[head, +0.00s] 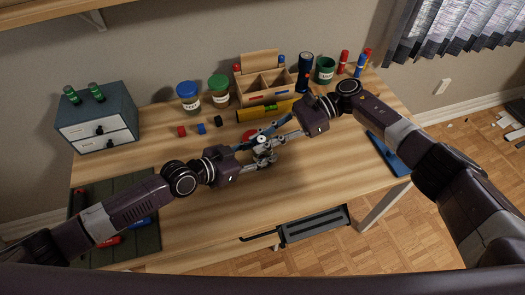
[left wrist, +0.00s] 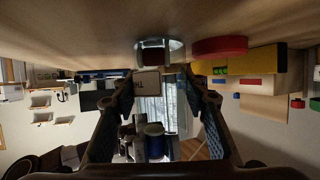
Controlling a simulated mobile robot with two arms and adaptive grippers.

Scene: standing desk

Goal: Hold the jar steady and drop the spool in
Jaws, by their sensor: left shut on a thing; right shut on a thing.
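The open jar (left wrist: 147,84), clear with a pale label, stands on the desk between the fingers of my left gripper (left wrist: 152,94), which is shut on it. In the head view my left gripper (head: 258,160) and the right one hide most of the jar. A dark reddish shape shows in the jar's base; I cannot tell what it is. My right gripper (head: 272,137) is shut on the spool, close over the jar. The spool (left wrist: 154,143) looks blue with a pale rim in the left wrist view, apart from the jar's mouth. A red lid (head: 249,134) lies beside the jar.
Loose red (head: 181,131), blue (head: 202,128) and black (head: 218,121) spools lie behind. Blue-lidded (head: 188,96) and green-lidded (head: 219,90) jars, a wooden organizer (head: 265,101) and a yellow level (head: 252,114) stand farther back. A small drawer cabinet (head: 98,122) is left.

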